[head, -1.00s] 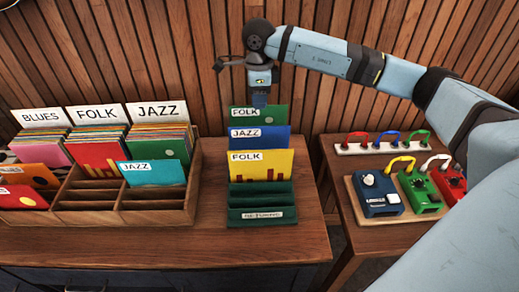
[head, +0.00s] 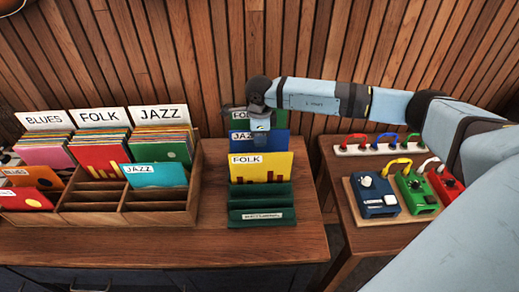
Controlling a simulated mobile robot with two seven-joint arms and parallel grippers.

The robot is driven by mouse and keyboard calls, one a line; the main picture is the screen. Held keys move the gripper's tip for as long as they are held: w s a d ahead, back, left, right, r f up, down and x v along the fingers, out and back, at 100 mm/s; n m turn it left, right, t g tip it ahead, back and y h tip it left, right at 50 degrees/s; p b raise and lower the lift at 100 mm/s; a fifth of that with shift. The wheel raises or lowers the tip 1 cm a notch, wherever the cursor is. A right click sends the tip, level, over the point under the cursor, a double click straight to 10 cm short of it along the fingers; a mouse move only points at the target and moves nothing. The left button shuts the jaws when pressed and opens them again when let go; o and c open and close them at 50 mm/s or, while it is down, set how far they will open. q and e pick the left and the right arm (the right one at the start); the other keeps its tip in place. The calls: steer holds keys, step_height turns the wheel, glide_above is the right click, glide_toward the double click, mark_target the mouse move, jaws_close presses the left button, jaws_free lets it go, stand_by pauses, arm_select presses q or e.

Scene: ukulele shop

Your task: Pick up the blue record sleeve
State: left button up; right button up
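The blue record sleeve (head: 280,143), labelled JAZZ, stands upright in a green rack (head: 262,217) on the wooden counter. It is between a yellow FOLK sleeve (head: 262,168) in front and a green FOLK sleeve (head: 281,119) behind. My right gripper (head: 261,128) points down at the top edge of the blue sleeve and covers part of it and of the green one. Its fingers are seen too small and from behind to tell whether they are open or touch the sleeve. My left gripper is not in view.
A wooden record bin (head: 160,216) with BLUES, FOLK and JAZZ sections stands to the left; a teal JAZZ sleeve (head: 155,174) leans in it. To the right, a lower table holds a pedal board (head: 395,216) and a white cable strip (head: 365,149). A slatted wall is behind.

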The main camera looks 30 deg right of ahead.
jaws_close()
steer(key=shift+r, duration=0.15)
